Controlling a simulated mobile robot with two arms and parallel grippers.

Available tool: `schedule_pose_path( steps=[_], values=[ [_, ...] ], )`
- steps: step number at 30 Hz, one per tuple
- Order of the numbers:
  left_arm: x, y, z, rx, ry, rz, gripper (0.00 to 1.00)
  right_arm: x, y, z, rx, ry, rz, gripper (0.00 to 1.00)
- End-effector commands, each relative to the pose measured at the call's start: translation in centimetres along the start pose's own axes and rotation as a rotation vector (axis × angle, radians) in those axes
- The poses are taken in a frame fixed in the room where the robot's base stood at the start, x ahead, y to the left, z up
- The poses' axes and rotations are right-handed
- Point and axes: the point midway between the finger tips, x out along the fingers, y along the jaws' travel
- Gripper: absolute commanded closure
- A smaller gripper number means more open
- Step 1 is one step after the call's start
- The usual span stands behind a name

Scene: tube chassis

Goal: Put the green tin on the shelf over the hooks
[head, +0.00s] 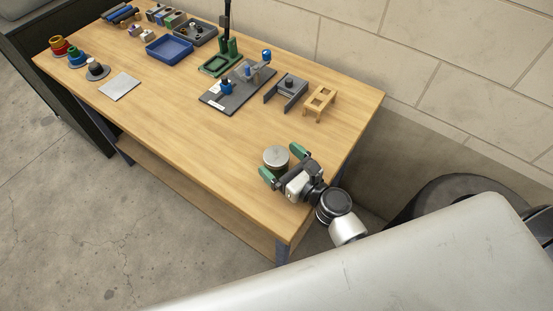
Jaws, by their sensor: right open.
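A round tin (276,155) with a grey metal lid stands upright on the wooden table near its right front corner. Its side is mostly hidden from this steep angle, so I cannot tell its body colour well. My right gripper (283,165) is open, with its green fingertips at the tin's front left and right. The tin sits at the mouth of the jaws; I cannot tell whether the fingers touch it. No shelf with hooks is in view. My left gripper is not in view.
The wooden table (190,125) is clear left of the tin. Behind stand a small wooden stand (319,103), a grey bracket (288,90), a dark plate with blue parts (236,97) and a blue tray (169,49). A block wall (400,50) runs behind the table.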

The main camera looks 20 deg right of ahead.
Motion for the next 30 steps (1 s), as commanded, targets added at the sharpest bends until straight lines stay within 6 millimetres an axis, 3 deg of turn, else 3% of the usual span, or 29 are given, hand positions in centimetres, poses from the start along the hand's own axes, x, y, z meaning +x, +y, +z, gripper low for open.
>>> schedule_pose_path(
  steps=[4, 12, 24, 26, 30],
  values=[
    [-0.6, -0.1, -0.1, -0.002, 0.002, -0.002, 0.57, 1.8, -0.1, 0.1, -0.001, 0.000, 0.000, 0.04],
    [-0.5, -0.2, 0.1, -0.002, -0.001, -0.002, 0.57, 2.0, 0.0, 0.0, -0.002, 0.001, 0.000, 0.04],
    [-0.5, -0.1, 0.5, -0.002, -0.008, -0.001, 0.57, 2.0, 0.0, 0.0, -0.002, 0.001, 0.001, 0.64],
    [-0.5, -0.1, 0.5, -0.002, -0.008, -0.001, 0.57, 2.0, 0.0, 0.0, -0.002, -0.001, 0.001, 0.68],
    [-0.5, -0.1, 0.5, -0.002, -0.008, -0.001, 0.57, 2.0, 0.0, 0.1, -0.002, -0.001, 0.001, 0.68]
  ],
)
